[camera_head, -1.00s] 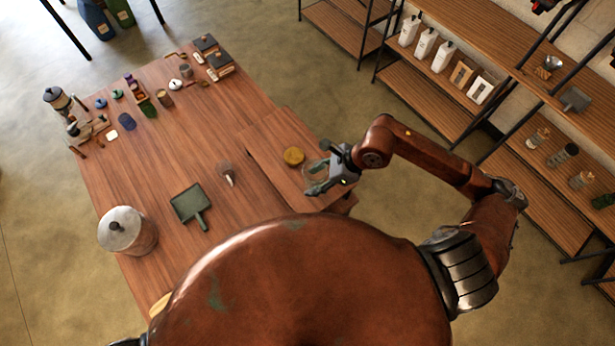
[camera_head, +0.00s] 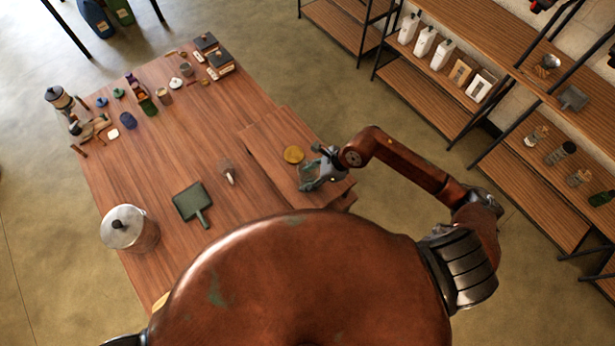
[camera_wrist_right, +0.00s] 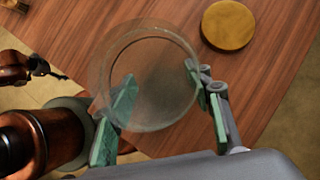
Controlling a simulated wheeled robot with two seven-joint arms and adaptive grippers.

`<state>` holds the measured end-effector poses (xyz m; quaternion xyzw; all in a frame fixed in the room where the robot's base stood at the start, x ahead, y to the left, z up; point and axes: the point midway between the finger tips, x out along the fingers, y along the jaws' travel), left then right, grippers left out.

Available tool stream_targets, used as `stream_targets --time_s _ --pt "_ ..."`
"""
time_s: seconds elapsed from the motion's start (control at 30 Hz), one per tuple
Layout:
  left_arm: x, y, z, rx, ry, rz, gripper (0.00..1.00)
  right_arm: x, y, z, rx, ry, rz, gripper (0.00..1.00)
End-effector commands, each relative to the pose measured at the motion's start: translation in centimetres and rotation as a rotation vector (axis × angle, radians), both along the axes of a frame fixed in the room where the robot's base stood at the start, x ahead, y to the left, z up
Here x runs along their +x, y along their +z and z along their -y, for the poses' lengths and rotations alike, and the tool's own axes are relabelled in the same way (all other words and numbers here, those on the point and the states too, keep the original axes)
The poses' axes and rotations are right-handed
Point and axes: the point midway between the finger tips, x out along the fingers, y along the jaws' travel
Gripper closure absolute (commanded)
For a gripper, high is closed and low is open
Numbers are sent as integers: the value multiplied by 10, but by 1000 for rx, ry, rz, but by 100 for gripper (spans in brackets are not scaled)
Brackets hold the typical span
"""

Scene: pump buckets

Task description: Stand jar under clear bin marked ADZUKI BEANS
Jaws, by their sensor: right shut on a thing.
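A clear, round glass jar (camera_wrist_right: 150,62) stands open beneath my right wrist camera, at the right end of the table. In the head view the jar is mostly hidden by the gripper. My right gripper (camera_wrist_right: 160,98) has its green pads on either side of the jar and is shut on it; it also shows in the head view (camera_head: 313,180). A round tan lid (camera_head: 293,155) lies beside the jar, apart from it, and shows in the wrist view (camera_wrist_right: 228,25). My left gripper is not in view. I cannot make out a bin marked ADZUKI BEANS.
The wooden table (camera_head: 160,170) holds a lidded metal pot (camera_head: 130,230), a green dustpan (camera_head: 191,203) and several small items at its far end. Shelves at right carry white containers (camera_head: 425,42) and several small jars (camera_head: 560,153). Floor is open between table and shelves.

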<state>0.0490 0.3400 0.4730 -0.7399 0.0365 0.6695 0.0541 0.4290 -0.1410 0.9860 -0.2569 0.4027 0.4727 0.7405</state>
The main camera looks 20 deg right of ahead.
Motion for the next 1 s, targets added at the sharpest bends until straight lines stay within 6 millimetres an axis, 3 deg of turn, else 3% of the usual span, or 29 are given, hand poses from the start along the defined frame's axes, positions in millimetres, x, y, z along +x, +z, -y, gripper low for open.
stream_targets --time_s 0.07,0.1,0.33,0.73,1.0 --pt "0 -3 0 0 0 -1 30 0 -2 0 1 1 1 85" --pt "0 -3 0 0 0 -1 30 0 -3 0 0 0 0 53" --pt "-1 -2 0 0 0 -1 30 0 -2 0 0 0 0 38" --pt "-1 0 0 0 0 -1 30 0 3 2 0 -1 1 36" --pt "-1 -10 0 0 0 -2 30 -12 43 28 -4 0 4 36"
